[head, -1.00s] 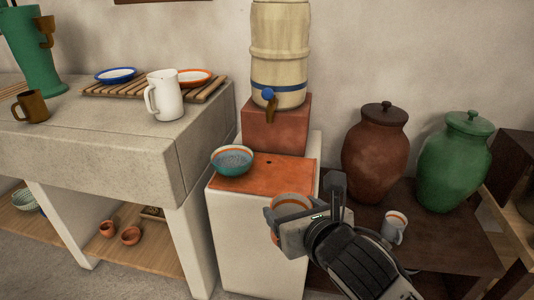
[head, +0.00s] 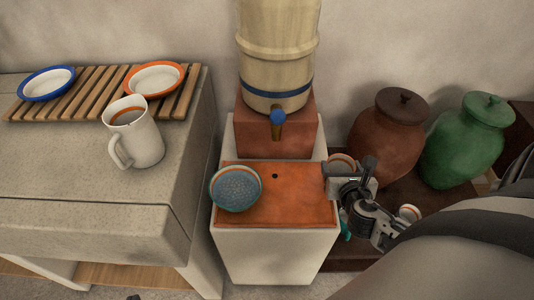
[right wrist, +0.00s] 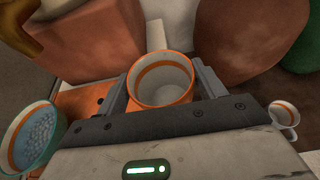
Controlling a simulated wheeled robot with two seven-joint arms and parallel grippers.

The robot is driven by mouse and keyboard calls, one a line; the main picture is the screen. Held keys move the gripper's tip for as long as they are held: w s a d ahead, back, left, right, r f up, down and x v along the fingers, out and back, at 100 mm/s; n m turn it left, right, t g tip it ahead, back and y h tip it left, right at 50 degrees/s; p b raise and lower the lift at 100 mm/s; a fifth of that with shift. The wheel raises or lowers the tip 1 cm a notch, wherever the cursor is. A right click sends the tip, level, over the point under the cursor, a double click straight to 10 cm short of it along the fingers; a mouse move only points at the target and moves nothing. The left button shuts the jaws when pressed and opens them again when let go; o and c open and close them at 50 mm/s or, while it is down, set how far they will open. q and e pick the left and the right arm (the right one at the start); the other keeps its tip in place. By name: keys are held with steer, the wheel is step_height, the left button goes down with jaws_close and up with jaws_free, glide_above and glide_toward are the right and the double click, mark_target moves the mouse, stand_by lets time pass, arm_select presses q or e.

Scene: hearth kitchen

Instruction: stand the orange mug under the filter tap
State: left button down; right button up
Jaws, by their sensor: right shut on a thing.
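The filter tap (head: 278,118), with a blue knob, sticks out low on the front of the pale, blue-banded filter barrel (head: 278,50). Below it is an orange slab top (head: 290,195) with a small dark hole. My right gripper (head: 346,172) is shut on the orange mug (head: 341,160), at the slab's right edge, right of the tap and lower in the picture. In the right wrist view the mug (right wrist: 164,82) sits between the jaws, its mouth toward the camera and empty. Its underside is hidden. My left gripper is not in view.
A brown jar (head: 388,135), a green jar (head: 465,140) and a small white cup (head: 409,212) stand right. A white jug (head: 134,132) stands on the left counter.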

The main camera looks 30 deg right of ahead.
steer(key=w+a+f, duration=0.1)
steer(key=w+a, duration=0.3)
steer(key=w+a+f+b, duration=0.1)
steer(key=w+a, duration=0.3)
steer(key=w+a+f, duration=0.1)
steer(key=w+a, duration=0.2)
steer(key=w, duration=0.2)
steer(key=shift+a+f, duration=0.25)
steer(key=shift+a, duration=0.15)
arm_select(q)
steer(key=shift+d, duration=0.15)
arm_select(e)
steer(key=shift+f, duration=0.1)
steer(key=o, duration=1.1)
steer(key=shift+c, duration=0.2)
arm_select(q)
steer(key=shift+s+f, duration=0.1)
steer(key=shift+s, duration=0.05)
